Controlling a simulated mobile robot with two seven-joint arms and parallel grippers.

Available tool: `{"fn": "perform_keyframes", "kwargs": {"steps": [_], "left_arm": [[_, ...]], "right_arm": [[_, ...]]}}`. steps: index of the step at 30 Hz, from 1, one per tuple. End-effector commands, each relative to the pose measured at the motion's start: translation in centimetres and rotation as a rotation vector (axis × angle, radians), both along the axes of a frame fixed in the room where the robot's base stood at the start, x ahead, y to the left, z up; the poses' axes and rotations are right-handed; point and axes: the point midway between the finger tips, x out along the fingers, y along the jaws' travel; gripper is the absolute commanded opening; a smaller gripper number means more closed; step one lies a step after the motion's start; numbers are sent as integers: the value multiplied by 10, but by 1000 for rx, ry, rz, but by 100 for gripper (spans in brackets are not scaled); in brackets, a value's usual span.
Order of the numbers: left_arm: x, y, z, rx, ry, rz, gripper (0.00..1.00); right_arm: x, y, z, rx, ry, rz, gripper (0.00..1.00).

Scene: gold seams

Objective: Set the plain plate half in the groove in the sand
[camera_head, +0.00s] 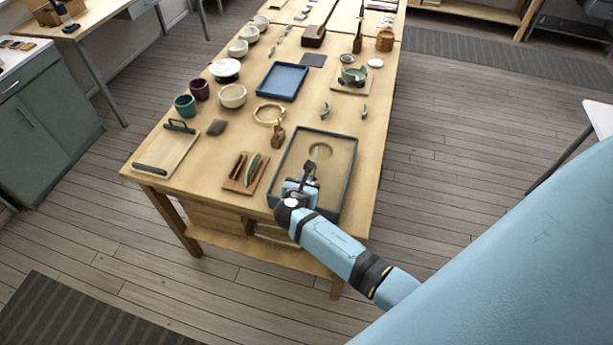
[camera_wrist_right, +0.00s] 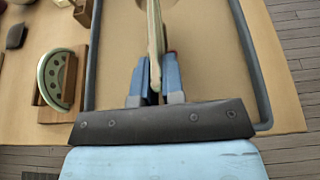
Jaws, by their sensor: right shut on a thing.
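My right gripper (camera_head: 302,188) is over the near part of the sand tray (camera_head: 351,178) and is shut on a thin, pale plate half (camera_wrist_right: 154,45). In the right wrist view the plate half stands on edge between the blue fingers (camera_wrist_right: 155,85), pointing away from my wrist. In the head view it is hard to make out behind the gripper. The round groove (camera_head: 321,149) lies in the sand, beyond the gripper. I cannot tell whether the plate half touches the sand. My left gripper is not in view.
A wooden rack (camera_head: 238,184) holding a green plate half (camera_head: 252,168) stands left of the tray; it also shows in the wrist view (camera_wrist_right: 80,60). A small wooden block (camera_head: 277,137) and a ring (camera_head: 268,113) stand behind. Farther back are a blue tray (camera_head: 282,82) and several bowls.

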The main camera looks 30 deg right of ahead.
Motion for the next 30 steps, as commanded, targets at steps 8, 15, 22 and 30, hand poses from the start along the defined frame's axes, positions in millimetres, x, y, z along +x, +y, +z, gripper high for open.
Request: {"fn": "perform_keyframes", "kwargs": {"steps": [8, 15, 22, 30], "left_arm": [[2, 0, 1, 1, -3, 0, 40], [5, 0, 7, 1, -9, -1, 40], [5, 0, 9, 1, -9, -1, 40], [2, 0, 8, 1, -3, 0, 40]], "right_arm": [[0, 0, 0, -1, -1, 0, 0], [0, 0, 2, -1, 0, 0, 0], [0, 0, 1, -1, -1, 0, 0], [0, 0, 0, -1, -1, 0, 0]]}}
